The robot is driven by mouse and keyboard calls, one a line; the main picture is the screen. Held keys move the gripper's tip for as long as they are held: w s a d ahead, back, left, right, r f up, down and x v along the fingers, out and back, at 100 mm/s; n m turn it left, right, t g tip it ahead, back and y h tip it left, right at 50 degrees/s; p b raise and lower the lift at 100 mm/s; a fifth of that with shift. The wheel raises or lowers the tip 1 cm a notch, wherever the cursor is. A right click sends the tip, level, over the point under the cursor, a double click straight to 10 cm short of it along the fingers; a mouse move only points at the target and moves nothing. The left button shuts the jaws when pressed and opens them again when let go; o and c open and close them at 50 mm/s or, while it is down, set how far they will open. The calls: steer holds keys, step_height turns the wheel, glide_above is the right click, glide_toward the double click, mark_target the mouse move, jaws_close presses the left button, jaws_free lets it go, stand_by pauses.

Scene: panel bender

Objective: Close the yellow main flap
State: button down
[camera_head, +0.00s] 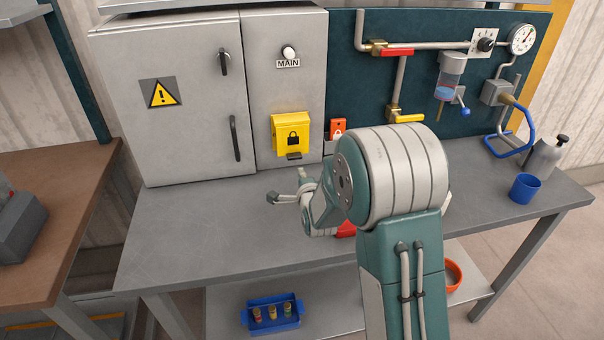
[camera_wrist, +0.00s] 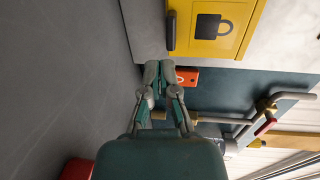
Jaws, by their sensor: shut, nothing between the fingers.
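The yellow main flap (camera_head: 291,135) carries a black padlock symbol and sits low on the right grey cabinet panel, under the MAIN label (camera_head: 288,63). A dark handle (camera_head: 294,156) is at its lower edge. The flap looks down against its yellow housing; whether it is fully flush I cannot tell. In the wrist view the flap (camera_wrist: 215,30) is at the top, with its handle at its left edge. My gripper (camera_wrist: 158,70) is shut and empty, apart from the flap.
A small orange padlock-marked piece (camera_head: 337,128) is right of the flap, close beside my fingertips in the wrist view. Pipes with a red valve handle (camera_head: 397,52) and a yellow one (camera_head: 406,118) are further right. The bench (camera_head: 200,225) is clear on the left.

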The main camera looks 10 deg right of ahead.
steer(key=s, duration=0.9)
steer(key=shift+a, duration=0.1)
stand_by(0.5)
steer(key=shift+r, duration=0.3)
steer(key=s+r+n+g, duration=0.3)
steer(key=s+n, duration=0.3)
steer(key=s, duration=0.3)
steer(key=s+r+n+g, duration=0.4)
steer(key=s+n, duration=0.2)
steer(key=s, duration=0.4)
steer(key=s+r+n+g, duration=0.3)
steer(key=s+n, duration=0.3)
steer(key=s, duration=0.4)
steer(key=shift+d+r+g, duration=0.2)
steer(key=shift+r+g, duration=0.2)
steer(key=shift+r, duration=0.25)
steer(key=shift+w, duration=0.1)
